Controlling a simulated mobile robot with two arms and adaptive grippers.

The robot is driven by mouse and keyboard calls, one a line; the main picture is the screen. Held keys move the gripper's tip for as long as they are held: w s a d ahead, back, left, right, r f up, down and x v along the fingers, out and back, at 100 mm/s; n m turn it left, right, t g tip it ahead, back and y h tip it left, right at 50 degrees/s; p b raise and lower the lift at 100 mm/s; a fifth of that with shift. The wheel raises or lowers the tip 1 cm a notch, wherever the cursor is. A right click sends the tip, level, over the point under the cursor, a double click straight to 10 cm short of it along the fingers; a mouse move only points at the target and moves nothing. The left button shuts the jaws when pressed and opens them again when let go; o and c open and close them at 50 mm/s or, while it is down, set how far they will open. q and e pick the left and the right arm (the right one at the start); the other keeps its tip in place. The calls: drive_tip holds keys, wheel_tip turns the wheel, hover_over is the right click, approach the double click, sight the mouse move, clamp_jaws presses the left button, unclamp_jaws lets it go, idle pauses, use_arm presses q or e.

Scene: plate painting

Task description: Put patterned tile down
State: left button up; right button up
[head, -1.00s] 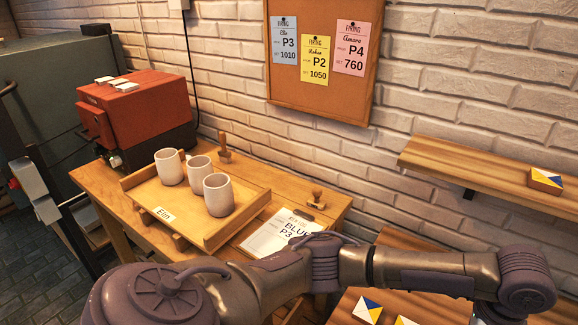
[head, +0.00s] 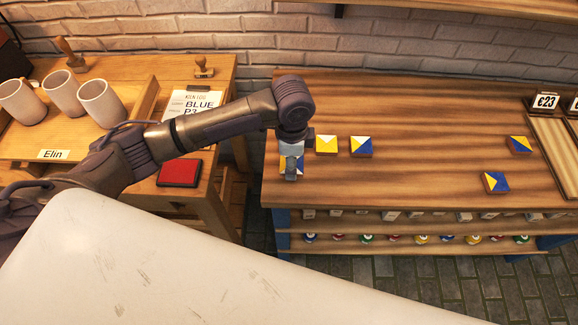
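My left gripper (head: 291,168) points down at the left end of the long wooden table (head: 430,120). A blue, yellow and white patterned tile (head: 284,164) is right at its fingers, partly hidden by them. I cannot tell whether the fingers grip it or whether it touches the table. To its right lie a yellow and white tile (head: 326,144) and a blue, white and yellow tile (head: 361,147), close together. Two blue and yellow tiles (head: 495,182) (head: 520,145) lie farther right. My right gripper is out of view.
A wooden side table at left holds a tray (head: 110,150) with three mugs (head: 62,92), a paper order sheet (head: 190,105), stamps (head: 204,67) and a red pad (head: 180,172). Price signs (head: 545,101) stand at far right. The table's middle is clear.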

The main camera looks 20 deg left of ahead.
use_arm(q)
drive_tip(key=shift+s+a+f, duration=0.1)
drive_tip(key=shift+a+f, duration=0.05)
drive_tip(key=shift+f, duration=2)
drive_tip(key=shift+f, duration=0.1)
drive_tip(key=o, duration=1.4)
drive_tip(key=shift+c, duration=0.2)
wheel_tip(320, 180, up, 12)
drive_tip(key=shift+r, duration=0.15)
